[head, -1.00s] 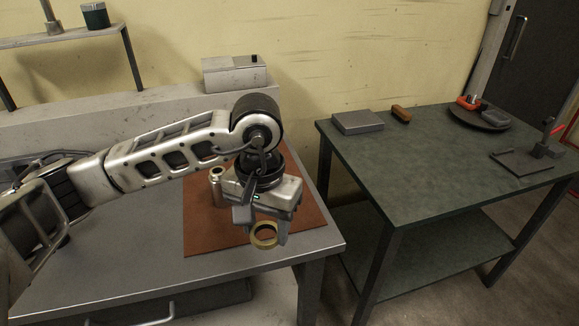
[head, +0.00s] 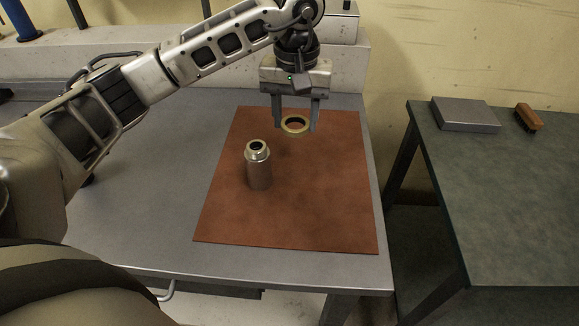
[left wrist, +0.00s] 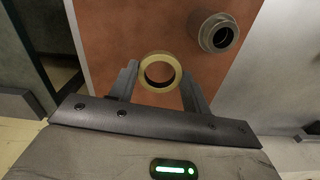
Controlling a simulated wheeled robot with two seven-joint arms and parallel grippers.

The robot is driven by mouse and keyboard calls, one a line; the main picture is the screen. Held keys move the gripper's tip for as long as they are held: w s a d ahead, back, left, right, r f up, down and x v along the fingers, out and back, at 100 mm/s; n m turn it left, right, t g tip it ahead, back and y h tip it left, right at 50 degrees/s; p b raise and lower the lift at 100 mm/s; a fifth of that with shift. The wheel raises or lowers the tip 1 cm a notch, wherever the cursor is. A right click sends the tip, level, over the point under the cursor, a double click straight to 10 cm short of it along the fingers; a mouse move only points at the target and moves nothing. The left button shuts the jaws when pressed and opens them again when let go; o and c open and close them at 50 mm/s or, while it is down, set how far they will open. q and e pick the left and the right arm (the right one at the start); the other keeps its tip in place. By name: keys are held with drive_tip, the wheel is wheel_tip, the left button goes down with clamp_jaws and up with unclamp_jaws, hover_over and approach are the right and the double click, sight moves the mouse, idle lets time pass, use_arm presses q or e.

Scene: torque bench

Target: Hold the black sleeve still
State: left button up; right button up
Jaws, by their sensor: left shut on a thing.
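My left gripper (head: 296,124) is shut on a brass-coloured ring (head: 294,133) and holds it over the mat. In the left wrist view, the ring (left wrist: 160,88) sits between the two fingers (left wrist: 159,72), its hole facing the camera. A grey metal cylinder (head: 258,177) with a narrower collar and a dark opening stands upright on the mat, left of and nearer than the ring. It also shows in the left wrist view (left wrist: 203,40), apart from the ring. I cannot make out a separate black sleeve. My right gripper is not in view.
A red-brown mat (head: 310,215) lies on the grey bench (head: 160,200), mostly clear. To the right, across a gap, a green-topped table (head: 510,210) holds a grey flat box (head: 465,114) and a brown brush-like block (head: 528,117).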

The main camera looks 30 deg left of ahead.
sight(292, 162)
use_arm(q)
drive_tip(key=shift+n, duration=0.3)
drive_tip(key=shift+w+a+f, duration=0.1)
drive_tip(key=shift+a+f, duration=0.05)
drive_tip(key=shift+f, duration=1.55)
drive_tip(key=shift+w+a+f, duration=0.1)
drive_tip(key=shift+a+f, duration=0.05)
drive_tip(key=shift+f, duration=1.5)
drive_tip(key=shift+w+a+f, duration=0.1)
drive_tip(key=shift+a+f, duration=0.05)
drive_tip(key=shift+f, duration=1.55)
drive_tip(key=o, duration=1.1)
drive_tip(key=shift+p, duration=0.3)
